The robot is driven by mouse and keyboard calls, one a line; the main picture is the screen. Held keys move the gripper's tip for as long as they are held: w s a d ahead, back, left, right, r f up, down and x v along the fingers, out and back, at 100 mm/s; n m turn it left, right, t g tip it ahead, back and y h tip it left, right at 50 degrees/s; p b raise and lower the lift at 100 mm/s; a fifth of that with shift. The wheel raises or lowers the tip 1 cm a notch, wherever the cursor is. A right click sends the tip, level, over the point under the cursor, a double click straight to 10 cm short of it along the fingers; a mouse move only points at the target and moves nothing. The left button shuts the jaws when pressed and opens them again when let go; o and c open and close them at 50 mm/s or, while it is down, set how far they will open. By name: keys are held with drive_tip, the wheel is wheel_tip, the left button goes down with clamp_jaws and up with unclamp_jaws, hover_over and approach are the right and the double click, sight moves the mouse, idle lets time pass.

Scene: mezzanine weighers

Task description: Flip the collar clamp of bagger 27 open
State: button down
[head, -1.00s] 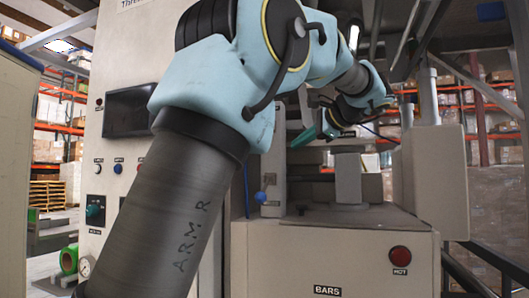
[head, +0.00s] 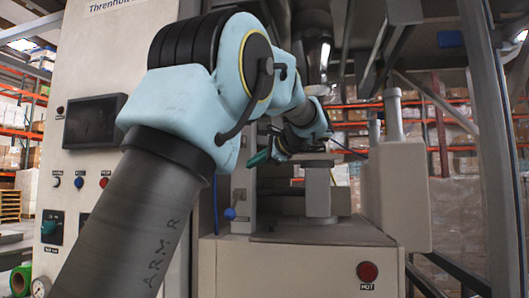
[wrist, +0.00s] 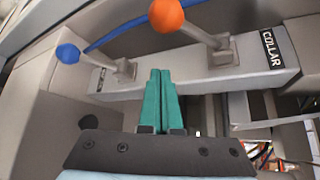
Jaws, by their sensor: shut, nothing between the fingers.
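In the wrist view, an orange ball-ended lever (wrist: 167,15) stands on a pale grey bar beside a black COLLAR label (wrist: 270,48). Its stem slants from a bracket (wrist: 222,52) up and left to the ball. My gripper (wrist: 161,74) has green fingers pressed together, with nothing between them. The fingertips point at the bar, below the orange ball and left of its bracket, apart from the ball; contact with the bar is unclear. In the head view my gripper (head: 258,158) is beside the machine's column, and the orange lever cannot be made out.
A blue ball lever (wrist: 68,54) with its own small label stands left on the same bar. In the head view another blue-knobbed lever (head: 230,213) is on the machine's front. A pale housing (head: 396,195) and a red button (head: 367,271) are to the right.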

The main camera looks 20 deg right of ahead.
drive_tip(key=a, duration=0.1)
drive_tip(key=a+r, duration=0.1)
drive_tip(key=a+p, duration=0.1)
drive_tip(key=shift+s+a+r, duration=0.15)
drive_tip(key=shift+s+a, duration=0.1)
drive_tip(key=shift+s, duration=0.15)
drive_tip(key=shift+s+r+p, duration=0.15)
drive_tip(key=shift+r+p, duration=0.05)
drive_tip(key=shift+p, duration=0.45)
